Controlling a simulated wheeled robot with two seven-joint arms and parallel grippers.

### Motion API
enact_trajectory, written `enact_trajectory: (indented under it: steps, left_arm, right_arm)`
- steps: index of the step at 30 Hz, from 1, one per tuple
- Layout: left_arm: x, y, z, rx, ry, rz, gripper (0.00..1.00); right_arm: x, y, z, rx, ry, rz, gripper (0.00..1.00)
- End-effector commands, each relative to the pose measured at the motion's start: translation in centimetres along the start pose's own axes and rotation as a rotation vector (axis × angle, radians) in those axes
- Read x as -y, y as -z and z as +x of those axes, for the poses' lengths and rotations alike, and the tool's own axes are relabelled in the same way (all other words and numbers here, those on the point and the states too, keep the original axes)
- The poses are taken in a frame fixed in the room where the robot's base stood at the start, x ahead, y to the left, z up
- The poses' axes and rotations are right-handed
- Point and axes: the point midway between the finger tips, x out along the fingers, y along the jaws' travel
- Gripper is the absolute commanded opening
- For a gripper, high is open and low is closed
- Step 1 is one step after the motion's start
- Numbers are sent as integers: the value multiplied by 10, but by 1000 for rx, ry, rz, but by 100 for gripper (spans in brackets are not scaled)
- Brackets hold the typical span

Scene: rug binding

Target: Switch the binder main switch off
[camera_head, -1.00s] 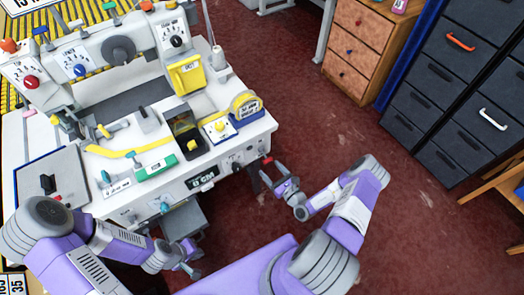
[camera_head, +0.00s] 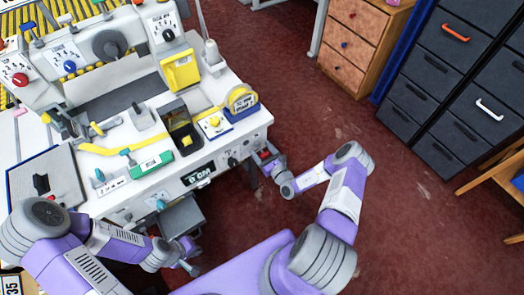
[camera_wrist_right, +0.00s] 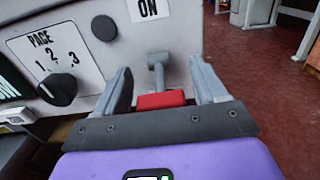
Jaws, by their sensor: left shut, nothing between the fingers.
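The binder main switch (camera_wrist_right: 158,72) shows in the right wrist view as a grey lever with a red end (camera_wrist_right: 160,99), on the machine's pale side panel. An ON label (camera_wrist_right: 149,9) sits above it. My right gripper (camera_wrist_right: 165,88) is open, one finger on each side of the lever, with the red end low between them. Contact cannot be told. In the head view my right gripper (camera_head: 268,160) is at the machine's front right corner, partly hiding the switch. My left gripper (camera_head: 191,262) is shut and empty, low in front of the machine.
The binder (camera_head: 150,120) carries several other knobs and levers on top. A wooden drawer unit (camera_head: 358,40) and dark cabinets (camera_head: 440,90) stand at right. Red floor lies between.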

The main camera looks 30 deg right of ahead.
Motion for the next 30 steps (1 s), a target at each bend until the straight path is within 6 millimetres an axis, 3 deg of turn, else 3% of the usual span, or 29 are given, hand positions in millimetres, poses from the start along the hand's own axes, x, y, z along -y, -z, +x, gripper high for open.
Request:
enact_trajectory:
  steps: [1,9,14,24,30]
  left_arm:
    - [0,0,0,0,0,0,0]
    - [0,0,0,0,0,0,0]
    - [2,0,6,0,0,0,0]
    - [15,2,40,0,0,0,0]
    - [16,2,42,0,0,0,0]
  right_arm:
    - [0,0,0,0,0,0,63]
    - [0,0,0,0,-1,0,22]
    - [0,3,0,22,-1,0,21]
    - [0,11,3,216,1,-1,21]
    - [0,9,2,248,-1,0,21]
